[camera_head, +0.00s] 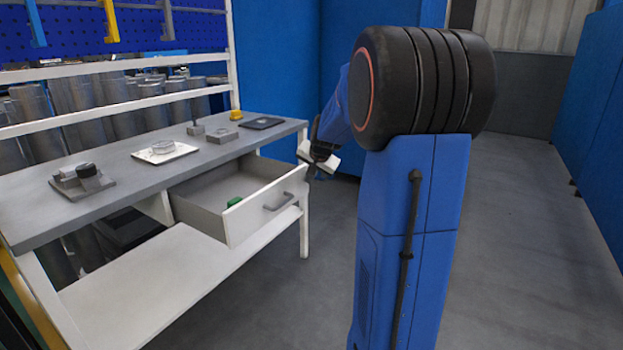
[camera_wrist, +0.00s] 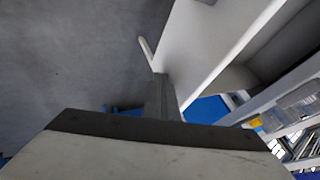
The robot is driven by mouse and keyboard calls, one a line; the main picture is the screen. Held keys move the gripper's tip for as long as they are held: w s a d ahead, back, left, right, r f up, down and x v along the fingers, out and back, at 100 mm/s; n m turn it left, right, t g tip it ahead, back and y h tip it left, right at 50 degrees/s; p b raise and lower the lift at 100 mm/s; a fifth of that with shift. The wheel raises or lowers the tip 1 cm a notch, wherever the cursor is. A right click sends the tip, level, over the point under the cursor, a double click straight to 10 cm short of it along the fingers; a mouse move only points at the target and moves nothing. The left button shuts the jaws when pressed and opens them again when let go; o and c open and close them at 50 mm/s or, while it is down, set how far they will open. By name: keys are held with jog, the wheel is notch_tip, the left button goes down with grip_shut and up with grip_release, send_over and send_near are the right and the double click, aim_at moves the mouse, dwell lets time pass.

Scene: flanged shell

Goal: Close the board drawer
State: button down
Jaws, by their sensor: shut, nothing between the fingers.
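The white board drawer (camera_head: 258,214) stands pulled out from under the grey workbench top. Its grey bar handle (camera_head: 278,202) is on the front panel. My gripper (camera_head: 311,173) is shut and empty, near the right end of the drawer front. In the wrist view the closed fingers (camera_wrist: 160,84) point toward the white drawer front (camera_wrist: 192,48), with the handle (camera_wrist: 147,50) to their left. I cannot tell whether the fingertips touch the panel. A small green object (camera_head: 234,202) lies inside the drawer.
The workbench (camera_head: 215,158) holds a white plate (camera_head: 165,153), a dark fixture (camera_head: 82,182), small blocks and a dark tray (camera_head: 260,123). A white lower shelf (camera_head: 165,285) lies beneath. Grey floor (camera_head: 540,230) is open at the right, by blue walls.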

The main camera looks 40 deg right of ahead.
send_over(258, 180)
jog(key=shift+s+d, duration=0.25)
jog(key=shift+s, duration=0.2)
jog(key=shift+w+a+r, duration=0.1)
jog(key=shift+w+a, duration=0.05)
jog(key=shift+w, duration=0.2)
jog(key=shift+r, duration=0.1)
